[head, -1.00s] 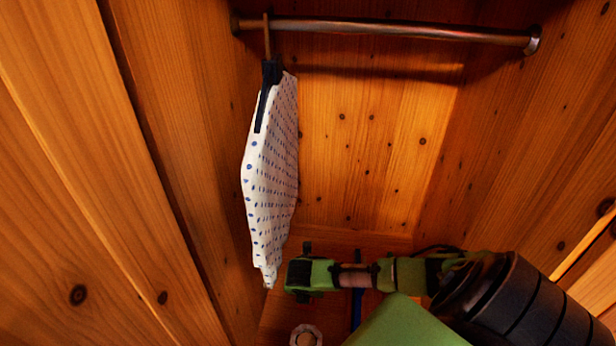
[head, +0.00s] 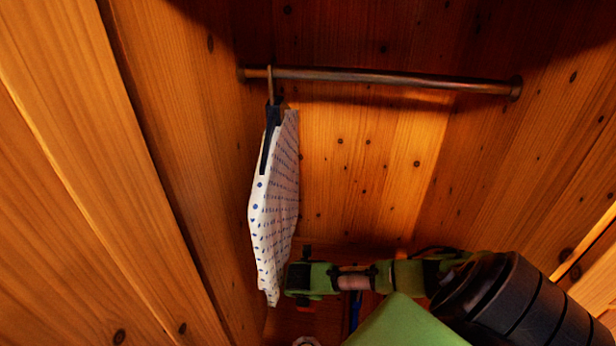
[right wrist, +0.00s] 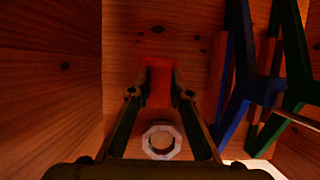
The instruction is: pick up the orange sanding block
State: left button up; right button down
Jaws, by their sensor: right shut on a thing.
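The orange sanding block (right wrist: 159,82) is between the two fingertips of my right gripper (right wrist: 160,88) in the right wrist view. The fingers touch it from both sides and are shut on it. In the head view my right gripper (head: 300,281) is at the bottom middle, beside the lower end of a hanging dotted cloth. A small patch of the orange block (head: 305,304) seems to show just under it. My left gripper is in neither view.
The white dotted cloth (head: 273,205) hangs from a metal rod (head: 390,79) in a wooden closet. A pale octagonal ring (right wrist: 162,142) lies below the gripper. Blue and green hangers (right wrist: 240,75) are at the right of the wrist view. Wooden walls stand close on both sides.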

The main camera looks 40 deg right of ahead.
jog(key=s+a+p, duration=0.1)
jog(key=s+a, duration=0.1)
jog(key=s+a+p, duration=0.2)
jog(key=a, duration=0.1)
jog(key=s+a+p, duration=0.1)
jog(key=s+a, duration=0.1)
jog(key=a, duration=0.1)
jog(key=shift+s+a+r+p, duration=0.1)
jog(key=shift+s+a+p, duration=0.15)
jog(key=shift+s+p, duration=0.15)
jog(key=s+a, duration=0.2)
jog(key=a, duration=0.1)
jog(key=s+a+p, duration=0.1)
jog(key=shift+s+a+f, duration=0.2)
jog(key=shift+s+f, duration=0.05)
jog(key=shift+f, duration=0.05)
jog(key=shift+s+a, duration=0.45)
jog(key=shift+a, duration=0.1)
